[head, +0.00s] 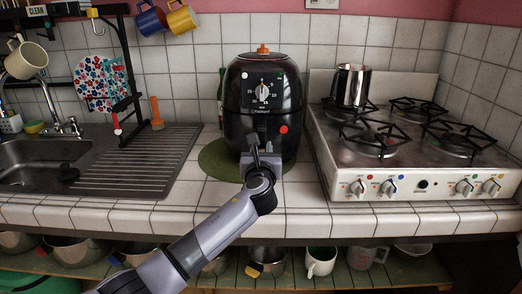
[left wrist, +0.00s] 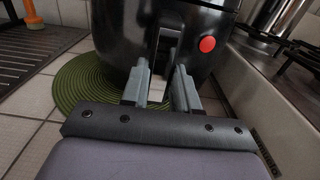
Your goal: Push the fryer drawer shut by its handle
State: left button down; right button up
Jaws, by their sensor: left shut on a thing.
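The black fryer (head: 250,88) stands upright on a green round mat on the counter, with a dial on its upper front. Its drawer (head: 240,131) is the lower front part and looks flush or nearly so; I cannot tell whether a small gap is left. The dark upright handle (left wrist: 163,52) sticks out from the drawer front. My left gripper (left wrist: 158,88) has its two fingers on either side of the handle's lower part and is shut on it. In the head view the left gripper (head: 260,158) hides part of the drawer front. My right gripper is out of view.
A white stove (head: 345,183) with a steel pot (head: 351,86) stands close on the right. A sink with a ridged drainboard (head: 140,158) lies to the left. The green mat (head: 212,160) is under the fryer. The tiled counter in front is clear apart from my arm.

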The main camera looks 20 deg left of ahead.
pick_arm(q)
jog(key=shift+w+a+r, duration=0.1)
jog(key=shift+a+r, duration=0.05)
jog(key=shift+r, duration=0.2)
jog(key=c, duration=1)
grip_release()
jog(key=shift+w, duration=0.1)
jog(key=shift+o, duration=0.8)
jog(key=shift+w+f, duration=0.15)
jog(key=shift+f, duration=0.15)
jog(key=shift+s, duration=0.25)
jog(key=v, duration=0.6)
jog(key=shift+s+d+p, duration=0.2)
jog(key=shift+s+p, duration=0.1)
jog(key=shift+s, duration=0.05)
jog(key=shift+s, duration=0.1)
